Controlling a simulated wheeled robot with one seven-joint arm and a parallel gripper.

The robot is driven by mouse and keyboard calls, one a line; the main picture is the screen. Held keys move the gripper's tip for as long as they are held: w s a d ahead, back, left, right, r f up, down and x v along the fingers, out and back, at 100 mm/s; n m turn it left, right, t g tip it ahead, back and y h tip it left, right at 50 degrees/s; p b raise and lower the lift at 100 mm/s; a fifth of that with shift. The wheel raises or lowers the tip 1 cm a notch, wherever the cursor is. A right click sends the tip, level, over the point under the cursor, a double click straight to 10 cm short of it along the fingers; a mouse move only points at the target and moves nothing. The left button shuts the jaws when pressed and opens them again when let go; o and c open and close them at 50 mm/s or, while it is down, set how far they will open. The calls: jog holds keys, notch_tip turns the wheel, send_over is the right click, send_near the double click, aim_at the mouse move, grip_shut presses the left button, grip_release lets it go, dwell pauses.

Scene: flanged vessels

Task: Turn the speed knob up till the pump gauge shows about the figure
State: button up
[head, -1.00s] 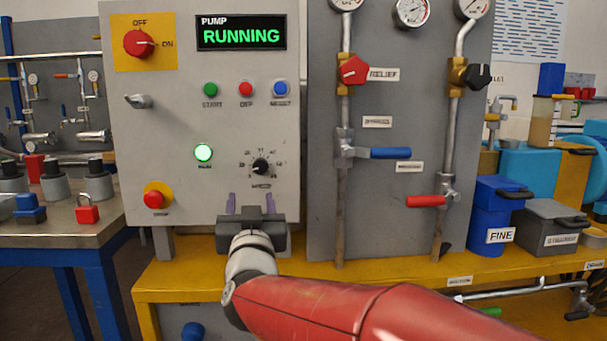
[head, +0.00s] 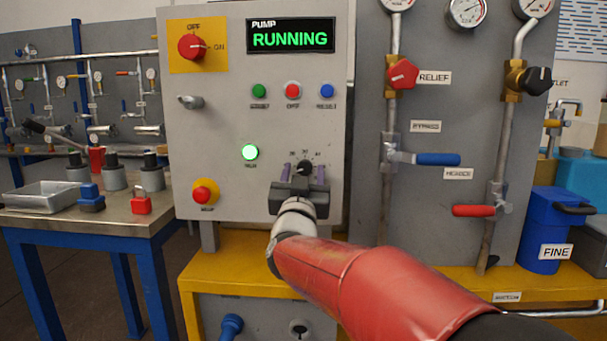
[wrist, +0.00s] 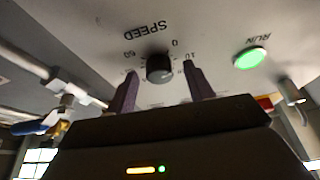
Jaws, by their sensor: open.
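The speed knob (head: 305,167) is a small black dial on the grey control panel. My gripper (head: 304,172) is in front of it in the head view and hides the lower part of its scale. In the wrist view the knob (wrist: 160,68) shows between and beyond the two purple fingers (wrist: 161,88). The fingers are open and apart from the knob.
A lit green run lamp (head: 250,152) and a red stop button (head: 205,193) are left of my gripper. The red-and-yellow OFF/ON switch (head: 192,47) points to ON. To the right, a blue-handled valve (head: 437,159) and a red-handled valve (head: 474,210) stick out from the pipes.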

jog(key=c, duration=1)
jog(key=shift+o, duration=0.2)
jog(key=shift+m, duration=0.4)
jog(key=m+h+b, duration=0.1)
jog(key=m, duration=0.1)
jog(key=m+h+b, duration=0.1)
jog(key=m+h, duration=0.1)
jog(key=shift+a+f+m+g, duration=0.1)
jog(key=shift+a+m+g, duration=0.05)
jog(key=shift+m+g, duration=0.2)
jog(key=m+g+h, duration=0.1)
jog(key=m+h, duration=0.1)
jog(key=m, duration=0.3)
jog(key=shift+a, duration=0.1)
jog(key=shift+r+m+g+h, duration=0.2)
jog(key=shift+m+g, duration=0.15)
jog(key=shift+m, duration=0.5)
jog(key=shift+r+m+g+h, duration=0.1)
jog(key=shift+m+g+h, duration=0.15)
jog(key=shift+m, duration=0.55)
jog(key=shift+f, duration=0.1)
